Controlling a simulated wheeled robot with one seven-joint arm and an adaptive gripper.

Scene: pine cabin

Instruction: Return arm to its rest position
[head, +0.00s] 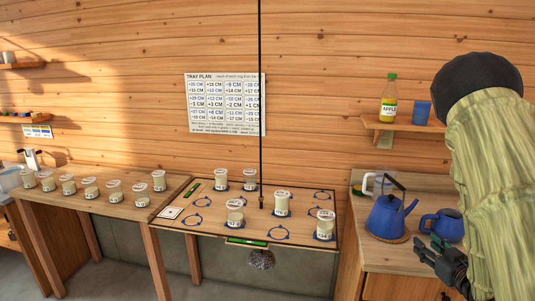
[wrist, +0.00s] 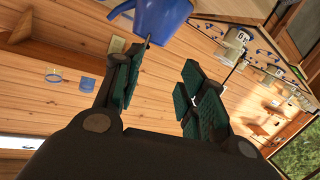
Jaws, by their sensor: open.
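My gripper (head: 443,264) is at the lower right of the head view, in front of the right counter and just below the blue pitcher. In the wrist view my gripper (wrist: 158,88) has its two green-padded fingers spread apart with nothing between them. The blue kettle (head: 391,217) stands on a round wooden mat on the counter, left of my gripper. A blue kettle or pitcher (wrist: 160,18) also shows beyond the fingertips in the wrist view, cut off by the top edge. My arm fills the right side of the head view.
A hanging tray (head: 205,226) bears several jars and blue rings, with a thin black rod rising before it. The left table (head: 125,208) holds more jars. The blue pitcher (head: 447,226) stands near my gripper. A shelf (head: 405,124) holds an apple bottle (head: 388,102) and blue cup (head: 421,112).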

